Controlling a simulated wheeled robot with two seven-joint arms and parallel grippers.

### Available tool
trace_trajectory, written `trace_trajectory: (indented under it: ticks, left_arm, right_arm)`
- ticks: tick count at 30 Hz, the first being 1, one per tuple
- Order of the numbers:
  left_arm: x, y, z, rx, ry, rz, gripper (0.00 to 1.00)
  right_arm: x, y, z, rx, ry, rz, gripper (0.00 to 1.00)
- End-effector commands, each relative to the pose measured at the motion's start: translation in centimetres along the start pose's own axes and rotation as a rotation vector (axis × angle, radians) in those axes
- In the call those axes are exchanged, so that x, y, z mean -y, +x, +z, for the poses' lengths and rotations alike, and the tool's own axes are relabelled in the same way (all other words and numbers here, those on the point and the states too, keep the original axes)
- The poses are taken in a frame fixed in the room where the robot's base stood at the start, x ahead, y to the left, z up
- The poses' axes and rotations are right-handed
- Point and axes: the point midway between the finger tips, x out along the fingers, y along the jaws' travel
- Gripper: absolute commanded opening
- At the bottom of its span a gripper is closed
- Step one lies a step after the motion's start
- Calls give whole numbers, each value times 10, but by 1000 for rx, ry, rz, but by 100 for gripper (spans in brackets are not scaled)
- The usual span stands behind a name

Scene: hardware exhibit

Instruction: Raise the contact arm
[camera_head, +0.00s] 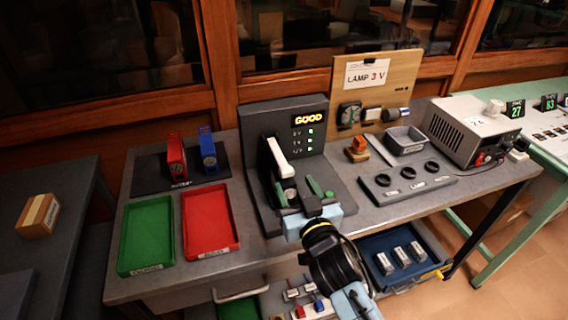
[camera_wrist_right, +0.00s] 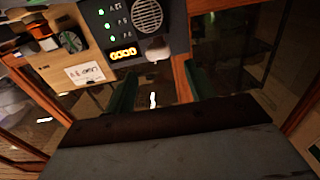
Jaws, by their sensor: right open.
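The tester (camera_head: 258,120) is a dark grey unit with a lit GOOD display (camera_head: 308,118) and green lights. Its contact arm (camera_head: 279,157) is a white lever that slopes down toward the front. My right gripper (camera_head: 299,192) is open, its green-tipped fingers to either side of the area just below the lever's lower end. In the right wrist view the picture is turned over: the white end of the arm (camera_wrist_right: 157,48) shows beyond and between the open fingers (camera_wrist_right: 155,88). Whether a finger touches it cannot be told. My left gripper is out of view.
A green tray (camera_head: 122,250) and a red tray (camera_head: 236,240) lie left of the tester. Red and blue clamp-like items stand behind them. A lamp board (camera_head: 405,70), grey bin (camera_head: 404,139) and power supply (camera_head: 470,130) stand to the right. A blue bin (camera_head: 365,245) holds silver cells below.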

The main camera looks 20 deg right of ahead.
Motion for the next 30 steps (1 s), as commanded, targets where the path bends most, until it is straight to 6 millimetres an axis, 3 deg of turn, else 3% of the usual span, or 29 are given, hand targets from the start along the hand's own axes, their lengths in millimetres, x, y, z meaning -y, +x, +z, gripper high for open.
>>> trace_trajectory:
  ticks: [6, 13, 18, 27, 30]
  left_arm:
    - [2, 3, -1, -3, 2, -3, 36]
    - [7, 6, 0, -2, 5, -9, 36]
    - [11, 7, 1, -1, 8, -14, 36]
    - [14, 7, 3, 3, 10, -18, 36]
    - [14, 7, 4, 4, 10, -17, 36]
  right_arm:
    - [0, 44, 0, -2, -4, 0, 55]
    - [0, 76, 1, 1, -2, 1, 55]
    - [-1, 87, 0, 2, -1, 1, 55]
    - [-1, 89, 0, 2, -1, 1, 55]
    - [-1, 89, 0, 2, -1, 1, 43]
